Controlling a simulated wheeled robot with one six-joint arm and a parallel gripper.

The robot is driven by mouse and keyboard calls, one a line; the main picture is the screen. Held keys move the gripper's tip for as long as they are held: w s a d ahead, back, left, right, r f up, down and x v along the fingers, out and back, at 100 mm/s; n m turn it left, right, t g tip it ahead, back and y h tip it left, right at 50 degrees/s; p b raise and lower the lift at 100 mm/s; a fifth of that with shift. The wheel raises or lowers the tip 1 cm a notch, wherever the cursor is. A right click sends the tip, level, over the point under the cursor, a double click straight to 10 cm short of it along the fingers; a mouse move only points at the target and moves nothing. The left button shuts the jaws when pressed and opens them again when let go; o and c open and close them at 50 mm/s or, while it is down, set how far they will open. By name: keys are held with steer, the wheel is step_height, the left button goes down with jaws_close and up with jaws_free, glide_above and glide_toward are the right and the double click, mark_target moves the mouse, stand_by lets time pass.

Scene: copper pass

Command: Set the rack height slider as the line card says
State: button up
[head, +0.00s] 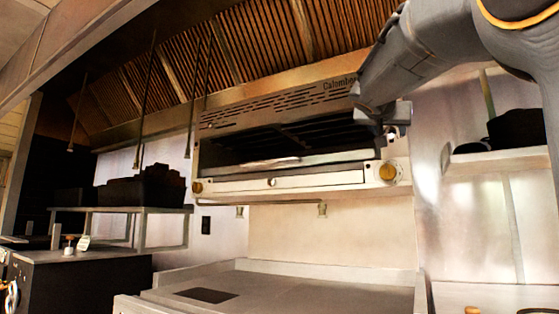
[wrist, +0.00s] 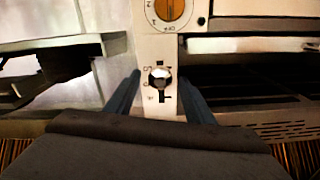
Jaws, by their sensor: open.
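The rack height slider (wrist: 160,78) is a small pale knob on a dark vertical slot. It sits on the white end panel of the grill (head: 290,182), with small upside-down marks beside it in the wrist view. The marks are too small to read surely. My gripper (wrist: 158,84) is open, one finger on each side of the slider knob; I cannot tell whether either touches it. In the head view my gripper (head: 378,118) is at the grill's right end and hides the slider. A small white card (head: 83,242) stands at far left; its writing is unreadable.
An orange dial (wrist: 173,10) is on the same panel; it shows in the head view (head: 388,172) below my gripper. A wall shelf (head: 500,158) with dark items is at right. A counter (head: 290,292) lies below the grill, and a rack with dark pans (head: 145,190) at left.

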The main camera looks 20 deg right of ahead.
steer(key=shift+p+x, duration=0.3)
steer(key=shift+x, duration=1.5)
